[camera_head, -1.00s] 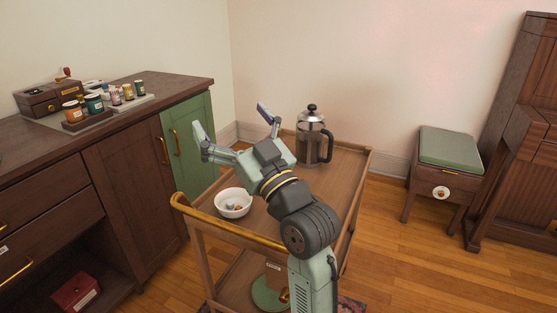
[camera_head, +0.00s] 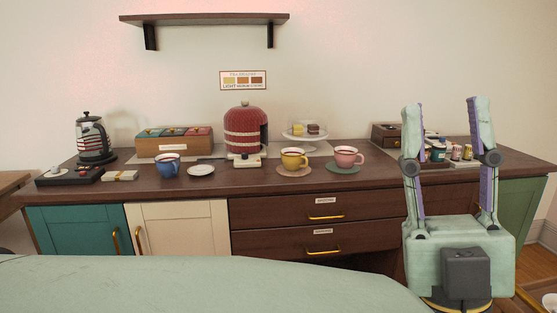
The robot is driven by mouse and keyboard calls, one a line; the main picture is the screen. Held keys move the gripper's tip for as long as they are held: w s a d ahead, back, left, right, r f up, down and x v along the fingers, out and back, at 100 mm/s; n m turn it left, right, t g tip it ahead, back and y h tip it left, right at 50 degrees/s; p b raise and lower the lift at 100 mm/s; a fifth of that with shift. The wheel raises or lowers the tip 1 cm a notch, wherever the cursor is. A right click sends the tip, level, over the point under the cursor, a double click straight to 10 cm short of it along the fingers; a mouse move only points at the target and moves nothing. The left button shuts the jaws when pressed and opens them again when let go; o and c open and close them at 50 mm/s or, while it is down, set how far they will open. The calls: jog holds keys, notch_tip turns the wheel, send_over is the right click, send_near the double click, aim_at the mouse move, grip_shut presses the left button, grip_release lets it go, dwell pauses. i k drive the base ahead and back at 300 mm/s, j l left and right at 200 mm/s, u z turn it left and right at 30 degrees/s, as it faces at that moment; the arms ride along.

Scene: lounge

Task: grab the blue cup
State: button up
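The blue cup (camera_head: 168,166) stands upright on the dark wooden counter (camera_head: 120,197), left of the middle in the head view. A white saucer (camera_head: 201,170) lies just right of it. My gripper (camera_head: 440,106) is at the right of the view, fingers pointing up, spread wide apart with nothing between them. It is open and well to the right of the blue cup, apart from it.
A yellow cup (camera_head: 293,159) and a pink cup (camera_head: 346,157) stand on saucers to the right. A red cozy-like object (camera_head: 246,131), a kettle (camera_head: 95,138), a tea box (camera_head: 174,140) and a cake stand (camera_head: 306,135) line the back. A shelf (camera_head: 205,19) hangs above.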

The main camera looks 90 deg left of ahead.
aim_at(168, 165)
jog(key=k+u, duration=0.15)
jog(key=u, duration=1)
jog(key=i+u, duration=0.1)
jog(key=u, duration=2.8)
jog(key=k+l, duration=0.1)
jog(key=l, duration=0.75)
jog(key=k+l, duration=0.15)
jog(key=l, duration=0.25)
jog(key=k+l, duration=0.1)
jog(key=l, duration=0.3)
jog(key=k+l, duration=0.1)
jog(key=l, duration=0.35)
jog(key=i+j+z, duration=0.25)
jog(key=i+j, duration=0.15)
jog(key=j, duration=0.25)
jog(key=i+j+z, duration=0.1)
jog(key=j, duration=0.25)
jog(key=i, duration=0.1)
